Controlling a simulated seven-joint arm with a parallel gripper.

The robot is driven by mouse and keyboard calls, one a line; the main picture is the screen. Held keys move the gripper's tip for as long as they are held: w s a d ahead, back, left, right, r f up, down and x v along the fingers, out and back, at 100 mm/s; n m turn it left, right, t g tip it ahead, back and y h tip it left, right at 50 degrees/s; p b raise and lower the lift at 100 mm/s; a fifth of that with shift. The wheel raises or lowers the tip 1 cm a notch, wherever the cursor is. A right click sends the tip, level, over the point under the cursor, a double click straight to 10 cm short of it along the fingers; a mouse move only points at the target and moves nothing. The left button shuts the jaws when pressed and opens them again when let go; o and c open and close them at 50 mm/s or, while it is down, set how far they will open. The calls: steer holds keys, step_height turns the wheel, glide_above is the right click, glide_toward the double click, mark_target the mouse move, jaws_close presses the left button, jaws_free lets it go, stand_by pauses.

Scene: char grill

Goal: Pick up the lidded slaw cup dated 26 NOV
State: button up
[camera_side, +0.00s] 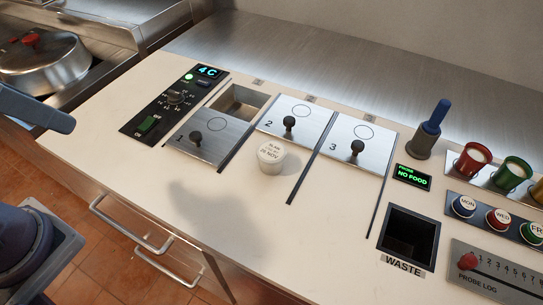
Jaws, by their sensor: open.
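A small white lidded cup (271,155) stands upright on the pale counter, just in front of the steel cover marked 2 (304,122). Dark print on its lid appears to read slaw, with 26 NOV on the bottom line; the middle line is too small to read. Nothing touches the cup from above. My gripper is not in view; only parts of my arm show at the left edge. A soft shadow lies on the counter to the left of and in front of the cup.
Cover 1 (206,139) sits forward, exposing a steel well (238,101) behind it. Cover 3 (354,142) is shut. Knobs stand up from the covers. The waste opening (409,235) and a blue-handled tool (430,127) are at right. The front counter is clear.

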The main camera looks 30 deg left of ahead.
mark_target(285, 153)
steer(key=w+r+m+t+y, duration=0.1)
steer(key=w+r+t, duration=0.25)
steer(key=w, duration=0.55)
steer(key=w+r+m+t+y, duration=0.1)
steer(key=w+r+t, duration=0.25)
steer(key=w, duration=0.65)
steer(key=w+d+m+h, duration=0.3)
steer(key=w+d+h, duration=0.1)
steer(key=d, duration=0.2)
steer(key=s+d+f+m+g+h, duration=0.1)
steer(key=d+f+m+g+h, duration=0.2)
steer(key=d, duration=0.4)
steer(key=s+d+f+m+g+h, duration=0.1)
steer(key=d+f+m+h, duration=0.1)
steer(key=d+h, duration=0.35)
steer(key=f, duration=2.1)
steer(key=shift+d+f, duration=0.1)
steer(key=shift+d, duration=0.1)
steer(key=x, duration=0.5)
steer(key=f+x, duration=0.1)
steer(key=x, duration=0.1)
steer(key=shift+w+a+f, duration=0.1)
steer(key=shift+w+a, duration=0.05)
steer(key=shift+w, duration=0.05)
steer(key=c, duration=1.5)
